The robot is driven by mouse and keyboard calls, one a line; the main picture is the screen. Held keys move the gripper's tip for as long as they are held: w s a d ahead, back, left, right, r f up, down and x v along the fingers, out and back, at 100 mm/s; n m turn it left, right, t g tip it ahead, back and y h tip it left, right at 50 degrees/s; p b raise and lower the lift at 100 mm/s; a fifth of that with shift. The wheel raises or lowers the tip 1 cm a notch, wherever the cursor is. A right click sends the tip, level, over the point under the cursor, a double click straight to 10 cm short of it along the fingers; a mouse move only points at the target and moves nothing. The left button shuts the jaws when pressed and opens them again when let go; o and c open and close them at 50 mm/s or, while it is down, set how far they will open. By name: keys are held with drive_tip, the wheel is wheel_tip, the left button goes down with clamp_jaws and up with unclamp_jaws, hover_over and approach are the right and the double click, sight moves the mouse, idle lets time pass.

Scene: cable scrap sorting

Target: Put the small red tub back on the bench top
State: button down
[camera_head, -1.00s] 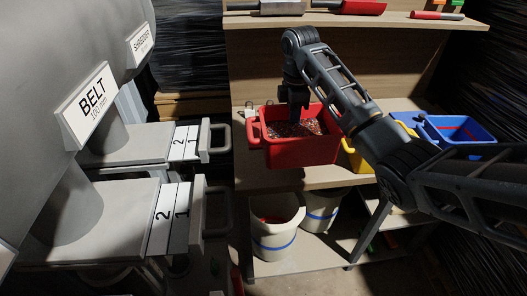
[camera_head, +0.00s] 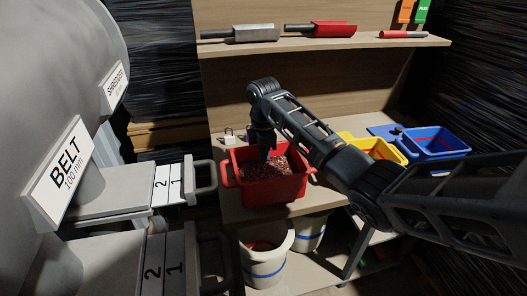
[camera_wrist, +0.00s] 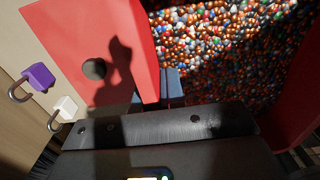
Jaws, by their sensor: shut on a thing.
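The red tub (camera_head: 272,191) is full of mixed small coloured granules. In the head view it is upright at the front of the bench top (camera_head: 321,190), between its two side handles' reach. Whether its base touches the bench cannot be told. My gripper (camera_head: 263,154) reaches down at the tub's back left and is shut on the tub's wall. In the wrist view the fingers (camera_wrist: 166,88) pinch the red wall (camera_wrist: 75,40), with granules (camera_wrist: 225,50) on the inner side. The fingertips are partly hidden.
A white padlock (camera_head: 229,137) and a purple padlock (camera_wrist: 38,76) lie behind the tub. A yellow tub (camera_head: 384,151) and a blue tub (camera_head: 437,142) stand right. White buckets (camera_head: 264,262) sit below. Scoops (camera_head: 325,29) lie on the upper shelf. Drawer handles (camera_head: 206,177) project close left.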

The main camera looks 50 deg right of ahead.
sight(264, 170)
drive_tip(key=shift+f, duration=1.45)
drive_tip(key=c, duration=1.7)
unclamp_jaws()
drive_tip(key=shift+f, duration=0.3)
drive_tip(key=o, duration=0.5)
drive_tip(key=shift+c, duration=0.2)
drive_tip(key=shift+r, duration=0.1)
wheel_tip(264, 170, up, 12)
drive_tip(key=shift+r, duration=0.1)
